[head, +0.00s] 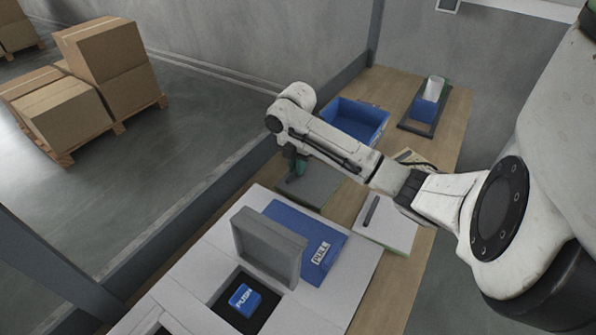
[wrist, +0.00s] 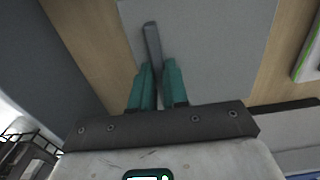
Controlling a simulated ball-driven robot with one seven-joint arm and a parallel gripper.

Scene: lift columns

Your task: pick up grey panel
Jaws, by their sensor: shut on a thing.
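The grey panel (head: 318,187) lies flat on the wooden table below my gripper (head: 298,166) in the head view. In the wrist view the grey panel (wrist: 218,50) fills the upper middle, with a dark bar handle (wrist: 152,40) standing on it. My gripper (wrist: 156,72) has its two teal fingers on either side of the near end of this handle and is shut on it. The part of the handle between the fingers is partly hidden. In the head view my arm covers part of the panel's far side.
A blue bin (head: 356,118) stands behind the panel. A white panel with a dark handle (head: 384,222) lies to the right. A blue PULL panel (head: 312,238), a raised grey lid (head: 266,246) and a blue PUSH button (head: 244,298) are in front. A tray with a blue holder (head: 428,108) is at the back.

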